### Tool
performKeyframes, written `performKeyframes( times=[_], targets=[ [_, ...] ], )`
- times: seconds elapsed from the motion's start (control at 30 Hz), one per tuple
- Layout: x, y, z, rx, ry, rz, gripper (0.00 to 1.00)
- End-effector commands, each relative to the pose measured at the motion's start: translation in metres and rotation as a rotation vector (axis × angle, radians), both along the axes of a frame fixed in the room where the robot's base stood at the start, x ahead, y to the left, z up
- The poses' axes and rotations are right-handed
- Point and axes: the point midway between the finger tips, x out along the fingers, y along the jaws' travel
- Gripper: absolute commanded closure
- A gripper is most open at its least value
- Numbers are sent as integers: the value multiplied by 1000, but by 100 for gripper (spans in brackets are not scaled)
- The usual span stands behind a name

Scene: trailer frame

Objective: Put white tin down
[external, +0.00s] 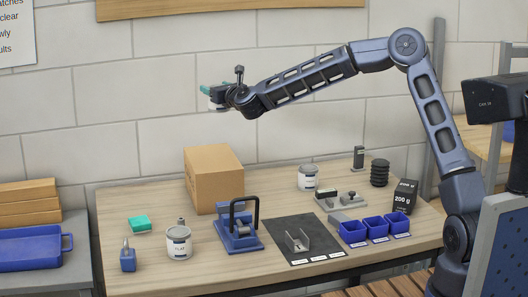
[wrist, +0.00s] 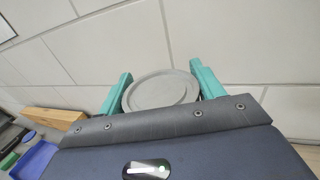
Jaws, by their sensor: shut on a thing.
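My gripper (external: 216,92) is raised high above the table's back left, in front of the wall. It is shut on a white tin (external: 216,105), which is small and partly hidden here. In the wrist view, the tin's round grey lid (wrist: 162,92) sits between the two teal fingers of my gripper (wrist: 160,75). The tin is well clear of the wooden table (external: 160,195). Two similar tins stand on the table: one labelled FLAT (external: 178,245) at the front left and one (external: 308,180) at the back.
A teal block (external: 138,224), a blue clamp fixture (external: 238,232), a dark mat (external: 305,225) and blue bins (external: 375,228) also occupy the table. Bare wood shows at the left and between the box and the back tin.

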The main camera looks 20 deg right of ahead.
Motion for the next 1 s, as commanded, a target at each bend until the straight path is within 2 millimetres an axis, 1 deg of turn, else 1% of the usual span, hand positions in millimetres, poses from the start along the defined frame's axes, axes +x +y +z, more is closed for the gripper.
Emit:
performKeyframes(
  times=[0.03, 0.4, 0.5, 0.6, 0.77, 0.83, 1.0],
  targets=[
    [0, 1, -13, -2, 2, 1, 67],
    [0, 0, -91, -1, 2, 0, 67],
    [-1, 1, -106, 0, 0, 1, 67],
    [-1, 0, -115, 1, 0, 0, 67],
    [-1, 0, -121, 0, -1, 0, 67],
    [-1, 0, -127, -1, -1, 1, 67],
    [-1, 0, -151, 1, 0, 0, 67]
  ],
)
